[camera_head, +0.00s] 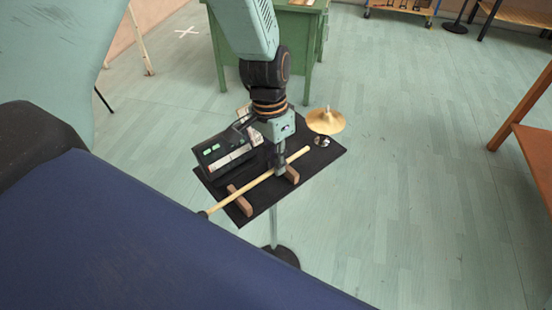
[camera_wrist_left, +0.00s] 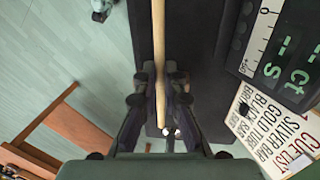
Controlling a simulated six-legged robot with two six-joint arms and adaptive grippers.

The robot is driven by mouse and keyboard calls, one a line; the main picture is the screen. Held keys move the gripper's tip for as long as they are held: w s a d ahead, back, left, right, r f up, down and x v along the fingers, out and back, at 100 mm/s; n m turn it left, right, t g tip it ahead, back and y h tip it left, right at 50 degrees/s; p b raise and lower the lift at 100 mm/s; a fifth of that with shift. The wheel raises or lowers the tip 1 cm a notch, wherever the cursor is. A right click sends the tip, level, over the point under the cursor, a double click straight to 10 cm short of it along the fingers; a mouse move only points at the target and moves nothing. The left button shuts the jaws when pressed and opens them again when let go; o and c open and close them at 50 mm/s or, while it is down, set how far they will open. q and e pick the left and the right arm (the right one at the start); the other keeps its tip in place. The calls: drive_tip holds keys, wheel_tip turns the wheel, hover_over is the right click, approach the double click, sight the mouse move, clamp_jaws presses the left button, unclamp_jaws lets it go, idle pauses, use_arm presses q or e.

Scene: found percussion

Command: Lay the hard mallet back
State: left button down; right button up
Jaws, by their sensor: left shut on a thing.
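The hard mallet (camera_head: 256,181) is a pale wooden stick with a small dark head at its lower left end in the head view. My left gripper (camera_head: 279,170) points down and is shut on its shaft, toward the upper right end. The shaft (camera_wrist_left: 158,40) runs between the fingers (camera_wrist_left: 160,90) in the left wrist view. The mallet passes over two brown wooden rests, the near one (camera_head: 239,201) and the far one (camera_head: 292,174). I cannot tell whether it touches them. My right gripper is out of view.
A black stand top (camera_head: 318,160) carries the rests, a dark device with a green display (camera_head: 214,149) and a small brass cymbal (camera_head: 325,121). A cue list card (camera_wrist_left: 268,138) lies beside the device. A green table (camera_head: 308,50) stands behind.

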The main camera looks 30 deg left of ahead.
use_arm(q)
drive_tip(key=shift+f, duration=0.15)
drive_tip(key=c, duration=1.4)
unclamp_jaws()
drive_tip(key=r, duration=0.4)
drive_tip(key=a+r, duration=0.1)
drive_tip(key=r, duration=0.7)
drive_tip(key=shift+w+a, duration=0.3)
drive_tip(key=shift+w, duration=0.1)
drive_tip(key=shift+f, duration=0.1)
